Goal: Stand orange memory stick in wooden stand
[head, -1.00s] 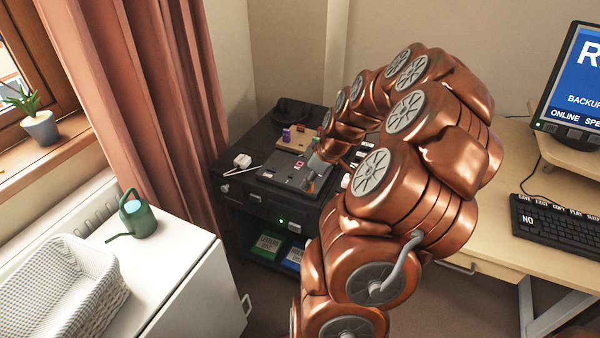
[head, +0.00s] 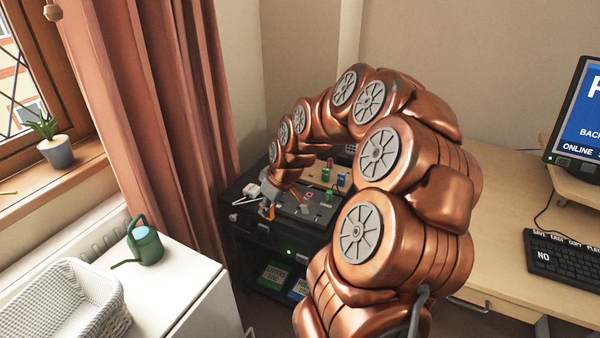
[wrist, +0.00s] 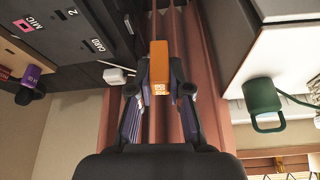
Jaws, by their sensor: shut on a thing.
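The orange memory stick (wrist: 159,62) is upright in the wrist view, between the fingers of my gripper (wrist: 159,88), which is shut on it. The wooden stand (head: 314,172) lies at the back of the cabinet top, partly hidden by my arm. In the wrist view part of the stand (wrist: 10,60) shows at the left edge, with a purple stick (wrist: 32,76) by it, apart from my gripper.
The dark cabinet (head: 240,188) has a panel with labelled slots. A white plug (wrist: 114,76) lies nearby. Curtains hang left of the cabinet. A green watering can (head: 147,245) and basket stand on the white unit.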

